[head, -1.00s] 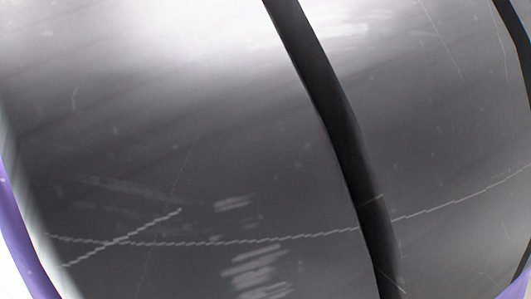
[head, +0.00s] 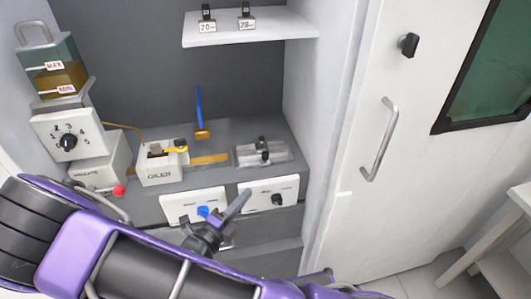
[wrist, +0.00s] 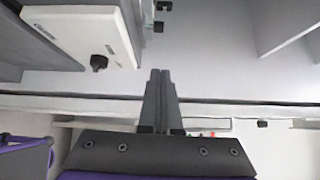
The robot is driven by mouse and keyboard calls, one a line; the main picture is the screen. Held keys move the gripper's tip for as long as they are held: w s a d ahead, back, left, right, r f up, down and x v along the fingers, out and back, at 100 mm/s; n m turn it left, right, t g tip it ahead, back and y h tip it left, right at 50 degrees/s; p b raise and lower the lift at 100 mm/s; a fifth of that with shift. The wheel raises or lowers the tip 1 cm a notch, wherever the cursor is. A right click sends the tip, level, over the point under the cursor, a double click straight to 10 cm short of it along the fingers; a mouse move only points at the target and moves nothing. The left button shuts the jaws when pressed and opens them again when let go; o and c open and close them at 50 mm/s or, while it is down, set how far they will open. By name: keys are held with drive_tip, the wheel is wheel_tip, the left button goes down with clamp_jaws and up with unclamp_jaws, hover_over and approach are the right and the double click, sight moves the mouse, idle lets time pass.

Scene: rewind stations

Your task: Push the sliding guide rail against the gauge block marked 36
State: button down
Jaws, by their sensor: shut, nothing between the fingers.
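A clear and metallic fixture with black knobs (head: 262,152) lies on the grey bench at the right in the head view; it may hold the sliding guide rail, but the rail is too small to tell apart. Small black gauge blocks stand on the white shelf above, labelled 20 (head: 207,18) and what looks like 28 (head: 246,16). I cannot make out a block marked 36. My gripper (head: 240,202) is shut and empty, in front of the bench and apart from the fixture. The wrist view shows its fingers (wrist: 159,98) together, pointing up the picture.
The oiler box (head: 160,165) and numbered dial box (head: 68,138) stand left of the fixture. A blue-handled brush (head: 200,115) is behind. White control panels (head: 268,194) line the bench front. A white door (head: 345,150) closes the right side.

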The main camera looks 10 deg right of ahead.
drive_tip(key=x, duration=0.8)
drive_tip(key=w+a+x, duration=0.1)
drive_tip(key=x, duration=0.3)
drive_tip(key=shift+a+f, duration=0.15)
drive_tip(key=shift+f, duration=0.15)
drive_tip(key=shift+w, duration=0.55)
drive_tip(key=shift+w, duration=0.1)
